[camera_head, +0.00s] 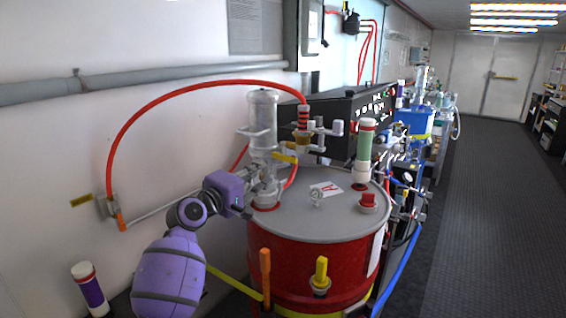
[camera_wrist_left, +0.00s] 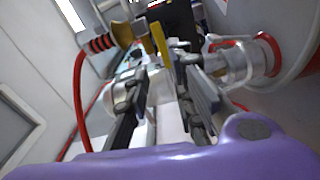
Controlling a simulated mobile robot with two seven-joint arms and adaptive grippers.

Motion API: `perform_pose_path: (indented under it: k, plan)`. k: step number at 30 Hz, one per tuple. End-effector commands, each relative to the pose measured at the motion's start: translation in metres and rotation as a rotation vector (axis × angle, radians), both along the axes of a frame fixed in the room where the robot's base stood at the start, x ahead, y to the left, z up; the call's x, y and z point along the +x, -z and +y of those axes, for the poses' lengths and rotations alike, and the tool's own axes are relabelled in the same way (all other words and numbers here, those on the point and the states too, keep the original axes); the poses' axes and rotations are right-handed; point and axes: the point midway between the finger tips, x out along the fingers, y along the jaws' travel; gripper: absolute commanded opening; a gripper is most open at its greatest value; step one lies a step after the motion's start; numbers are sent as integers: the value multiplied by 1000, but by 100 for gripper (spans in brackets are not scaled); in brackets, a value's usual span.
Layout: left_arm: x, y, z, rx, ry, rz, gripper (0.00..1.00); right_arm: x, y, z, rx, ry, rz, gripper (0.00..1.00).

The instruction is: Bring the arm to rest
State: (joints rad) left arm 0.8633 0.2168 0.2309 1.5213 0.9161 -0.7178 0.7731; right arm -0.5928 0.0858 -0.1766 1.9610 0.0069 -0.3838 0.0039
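My left arm comes in from the lower left of the head view, with a purple forearm and wrist. Its left gripper (camera_head: 264,182) is beside the clear pump cylinder on the red drum. In the left wrist view the two dark fingers of the left gripper (camera_wrist_left: 163,75) stand apart with a gap between them, and nothing is seen held. A yellow lever (camera_wrist_left: 160,42) shows just beyond the fingertips; the same yellow lever (camera_head: 286,158) is close above the gripper in the head view. I cannot tell whether they touch. My right gripper is not in view.
The red drum (camera_head: 290,262) with grey lid stands close to the arm. A red hose (camera_head: 190,87) arches from the wall fitting to the pump (camera_head: 262,120). A green-and-white cylinder (camera_head: 364,150) stands on the lid. The aisle floor (camera_head: 500,200) at right is clear.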

Motion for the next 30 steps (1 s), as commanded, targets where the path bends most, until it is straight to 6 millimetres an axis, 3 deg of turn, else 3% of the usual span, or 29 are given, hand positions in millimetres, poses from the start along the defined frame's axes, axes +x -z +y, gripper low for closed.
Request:
perform_pose_path:
  k: [2,3,8,14,17,21,26,30]
  plan:
    - [0,-13,1,150,-46,-99,23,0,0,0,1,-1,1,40]
    - [-4,-6,2,250,-75,-137,23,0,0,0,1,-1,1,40]
    - [-33,64,16,578,-149,-189,23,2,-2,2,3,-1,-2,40]
    - [-92,162,32,902,-167,-182,23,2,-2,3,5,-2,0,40]
    - [-139,219,40,1068,-150,-161,23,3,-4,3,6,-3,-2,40]
    - [-216,292,48,1265,-95,-117,23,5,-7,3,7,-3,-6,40]
    - [-318,362,54,1423,-1,-37,23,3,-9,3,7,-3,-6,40]
    - [-412,409,55,1484,87,64,23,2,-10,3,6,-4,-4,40]
